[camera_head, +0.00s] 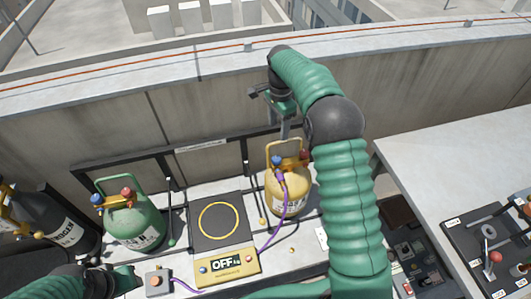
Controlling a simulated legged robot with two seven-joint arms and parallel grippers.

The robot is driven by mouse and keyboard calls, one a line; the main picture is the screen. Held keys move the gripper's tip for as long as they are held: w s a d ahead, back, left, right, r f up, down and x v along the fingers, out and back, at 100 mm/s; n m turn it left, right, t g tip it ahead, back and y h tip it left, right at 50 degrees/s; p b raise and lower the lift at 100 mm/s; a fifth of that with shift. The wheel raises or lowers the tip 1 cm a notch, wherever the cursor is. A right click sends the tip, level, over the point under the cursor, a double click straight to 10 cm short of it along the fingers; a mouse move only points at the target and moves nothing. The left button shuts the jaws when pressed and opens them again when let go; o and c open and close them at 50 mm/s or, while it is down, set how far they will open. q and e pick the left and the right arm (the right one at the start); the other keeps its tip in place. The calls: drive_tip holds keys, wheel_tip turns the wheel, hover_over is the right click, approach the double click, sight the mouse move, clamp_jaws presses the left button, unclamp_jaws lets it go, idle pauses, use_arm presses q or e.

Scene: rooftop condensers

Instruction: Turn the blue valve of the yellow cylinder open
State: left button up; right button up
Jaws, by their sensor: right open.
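A scale (219,213) with a display reading OFF lies left of the yellow cylinder. A green cylinder (133,222) stands farther left, beside a dark cylinder (62,222). The grey button box (157,281) is in front. A concrete wall (90,135) runs behind. A light table (455,165) is at right.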

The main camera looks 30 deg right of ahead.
hover_over(276, 158)
drive_tip(key=f, duration=0.8)
drive_tip(key=shift+a+f+p, duration=0.1)
drive_tip(key=shift+a+p, duration=0.2)
drive_tip(key=shift+p, duration=0.1)
drive_tip(key=f, duration=0.2)
drive_tip(key=d+f, duration=0.1)
drive_tip(key=f, duration=0.2)
drive_tip(key=f+p, duration=0.1)
drive_tip(key=f, duration=0.1)
drive_tip(key=shift+d+f, duration=0.15)
drive_tip(key=shift+f, duration=0.2)
drive_tip(key=shift+a, duration=0.45)
drive_tip(key=shift+c, duration=1)
use_arm(q)
drive_tip(key=shift+a+r, duration=0.45)
drive_tip(key=shift+r, duration=0.3)
use_arm(e)
drive_tip(key=shift+s+d, duration=0.1)
drive_tip(key=shift+d, duration=0.1)
clamp_jaws()
